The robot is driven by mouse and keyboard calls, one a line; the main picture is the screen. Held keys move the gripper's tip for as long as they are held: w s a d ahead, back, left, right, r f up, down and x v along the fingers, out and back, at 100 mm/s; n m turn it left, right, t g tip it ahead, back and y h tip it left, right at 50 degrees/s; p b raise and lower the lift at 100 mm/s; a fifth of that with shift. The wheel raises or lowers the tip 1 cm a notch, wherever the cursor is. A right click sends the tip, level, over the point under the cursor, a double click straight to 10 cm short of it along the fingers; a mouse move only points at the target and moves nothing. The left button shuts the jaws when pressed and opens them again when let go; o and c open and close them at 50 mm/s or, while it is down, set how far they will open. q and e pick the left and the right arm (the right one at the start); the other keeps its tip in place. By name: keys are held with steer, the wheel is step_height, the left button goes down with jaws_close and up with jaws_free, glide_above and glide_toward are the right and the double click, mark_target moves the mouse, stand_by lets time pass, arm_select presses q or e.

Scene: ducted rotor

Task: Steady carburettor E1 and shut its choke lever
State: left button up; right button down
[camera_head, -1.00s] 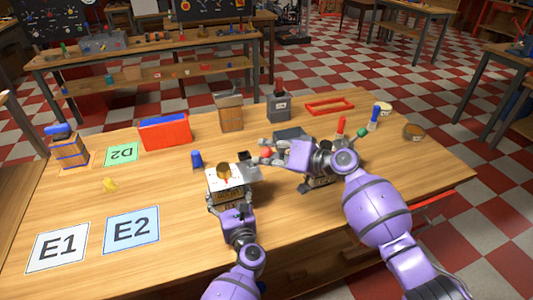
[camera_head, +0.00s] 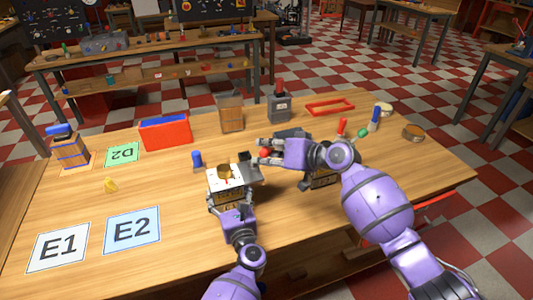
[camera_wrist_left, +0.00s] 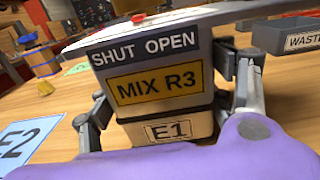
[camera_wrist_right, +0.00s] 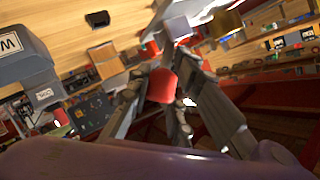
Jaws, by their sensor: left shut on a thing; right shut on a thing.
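Carburettor E1 (camera_head: 216,185) stands upright on the table, a white-topped box with a round brass-coloured part on top. The left wrist view shows its "SHUT OPEN", "MIX R3" and "E1" labels (camera_wrist_left: 168,130). My left gripper (camera_wrist_left: 172,105) is shut on its body, one finger on each side. My right gripper (camera_head: 264,151) is just right of E1's top, its fingers closed around a red knob (camera_wrist_right: 162,85). The knob appears to be the choke lever's; the lever's link to E1 and its exact setting are hard to make out.
A small blue object (camera_head: 197,160) stands left of E1. The E1 card (camera_head: 58,247) and E2 card (camera_head: 132,230) lie at front left, with bare table around.

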mark_target(253, 165)
steer(key=a+n+h, duration=0.1)
steer(key=s+a+r+n+h, duration=0.1)
steer(key=h, duration=0.1)
steer(key=shift+s+a+r+n+t+h, duration=0.15)
steer(key=shift+a+n+t+h, duration=0.2)
steer(key=shift+n+h, duration=0.3)
steer(key=shift+s+a+f+n+t+h, duration=0.15)
steer(key=shift+a+n+h, duration=0.3)
steer(key=shift+h, duration=0.4)
steer(key=shift+r, duration=0.1)
steer(key=c, duration=1.6)
jaws_free()
steer(key=shift+c, duration=0.2)
steer(key=shift+r, duration=0.15)
steer(key=v, duration=1.2)
steer(key=shift+a, duration=0.15)
